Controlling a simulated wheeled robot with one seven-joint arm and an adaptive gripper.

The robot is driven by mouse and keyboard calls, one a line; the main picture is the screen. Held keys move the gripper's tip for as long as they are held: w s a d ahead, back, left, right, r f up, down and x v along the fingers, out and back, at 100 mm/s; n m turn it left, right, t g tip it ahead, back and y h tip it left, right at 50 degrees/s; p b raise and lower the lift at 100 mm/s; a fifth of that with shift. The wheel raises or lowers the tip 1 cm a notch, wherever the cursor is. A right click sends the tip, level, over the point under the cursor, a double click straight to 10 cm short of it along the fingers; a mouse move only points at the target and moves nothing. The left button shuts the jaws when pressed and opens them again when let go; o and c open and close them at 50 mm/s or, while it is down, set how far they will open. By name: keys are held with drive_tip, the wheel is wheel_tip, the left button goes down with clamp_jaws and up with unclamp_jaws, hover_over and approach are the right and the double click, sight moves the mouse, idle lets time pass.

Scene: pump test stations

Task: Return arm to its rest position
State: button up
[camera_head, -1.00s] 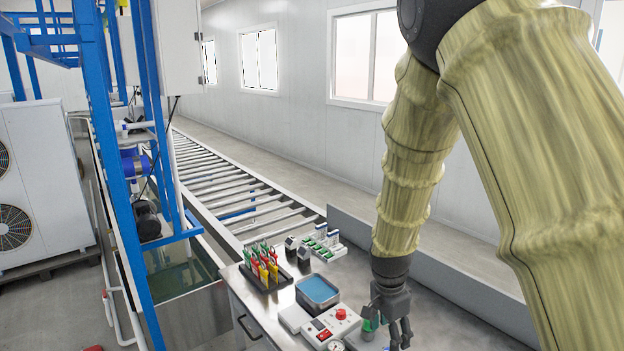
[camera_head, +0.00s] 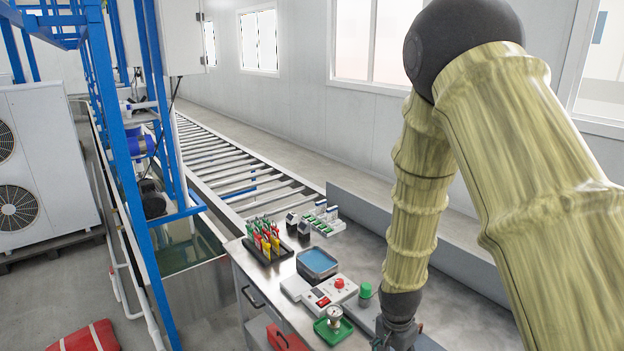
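My arm, in a yellowish sleeve, comes down from the upper right of the head view. My gripper (camera_head: 397,338) is at the bottom edge, over the right part of the steel bench, and its fingers are mostly cut off by the frame. I cannot tell whether it is open or shut, or whether anything is in it. A green knob or cap (camera_head: 365,291) stands on the bench just left of the gripper, apart from it.
On the bench (camera_head: 452,300) are a control box (camera_head: 331,291) with red buttons, a gauge on a green tray (camera_head: 333,325), a blue-filled tray (camera_head: 317,262) and a rack of coloured clips (camera_head: 264,240). A roller conveyor (camera_head: 225,160) runs behind. A blue frame (camera_head: 118,150) stands left.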

drive_tip(key=s+d+f+n, duration=0.2)
drive_tip(key=s+f+n, duration=0.2)
drive_tip(key=s+f, duration=0.65)
drive_tip(key=s+f+n, duration=0.2)
drive_tip(key=s+f, duration=0.2)
drive_tip(key=s, duration=0.3)
drive_tip(key=s+d+f+n+y, duration=0.1)
drive_tip(key=s+f+n, duration=0.15)
drive_tip(key=s, duration=0.35)
drive_tip(key=s+f+n, duration=0.2)
drive_tip(key=s+f, duration=0.2)
drive_tip(key=s, duration=0.3)
wheel_tip(320, 180, down, 14)
drive_tip(key=b, duration=1.3)
drive_tip(key=shift+w+b, duration=0.25)
drive_tip(key=shift+b, duration=0.1)
drive_tip(key=shift+d+r+m, duration=0.1)
drive_tip(key=shift+m, duration=0.15)
